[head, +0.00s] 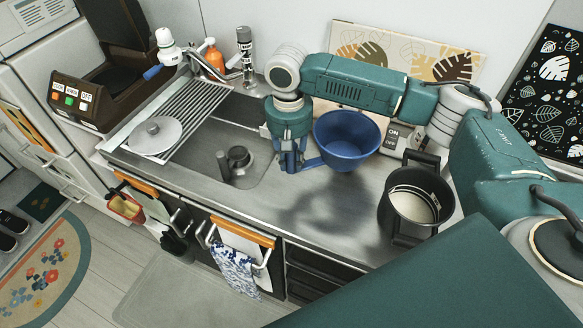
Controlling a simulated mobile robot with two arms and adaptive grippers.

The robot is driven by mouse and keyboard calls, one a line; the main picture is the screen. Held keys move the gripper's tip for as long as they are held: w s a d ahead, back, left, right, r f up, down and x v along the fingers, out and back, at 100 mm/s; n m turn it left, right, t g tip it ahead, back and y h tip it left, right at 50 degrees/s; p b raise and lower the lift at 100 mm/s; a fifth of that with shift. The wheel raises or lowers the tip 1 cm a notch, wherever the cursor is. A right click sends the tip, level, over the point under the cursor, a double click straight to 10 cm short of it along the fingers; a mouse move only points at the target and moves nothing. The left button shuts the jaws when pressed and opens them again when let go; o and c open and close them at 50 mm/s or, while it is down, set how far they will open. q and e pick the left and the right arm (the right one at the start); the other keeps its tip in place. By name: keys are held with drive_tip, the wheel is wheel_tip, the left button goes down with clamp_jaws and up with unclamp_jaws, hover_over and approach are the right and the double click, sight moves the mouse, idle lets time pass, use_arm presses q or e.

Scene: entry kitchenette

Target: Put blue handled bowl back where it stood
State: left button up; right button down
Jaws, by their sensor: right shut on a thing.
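The blue handled bowl (347,152) is right of the sink, at the middle of the picture. Its opening faces up and its handle points left. My right gripper (291,165) points down at the left of the bowl and is shut on the bowl's handle. A dark shadow lies on the counter in front of the bowl, and the bowl seems to be held above the counter. My left gripper does not show.
A dark pot (418,197) with pale contents stands at the counter's right. The sink (262,122) lies left of the bowl, with a drying rack (190,110) and a grey lid (154,134). An ON/OFF box (391,139) stands behind. Bare counter (320,215) lies in front.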

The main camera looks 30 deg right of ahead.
sight(291, 170)
drive_tip(key=shift+f, duration=0.4)
wheel_tip(291, 170, down, 4)
drive_tip(key=shift+r+p, duration=0.25)
drive_tip(key=shift+p, duration=0.05)
drive_tip(key=shift+f, duration=0.15)
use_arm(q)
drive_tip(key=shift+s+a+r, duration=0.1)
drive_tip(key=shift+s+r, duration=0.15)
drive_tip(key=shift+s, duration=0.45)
use_arm(e)
drive_tip(key=shift+f, duration=0.15)
drive_tip(key=c, duration=1.6)
unclamp_jaws()
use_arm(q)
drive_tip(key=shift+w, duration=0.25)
use_arm(e)
drive_tip(key=shift+o, duration=0.6)
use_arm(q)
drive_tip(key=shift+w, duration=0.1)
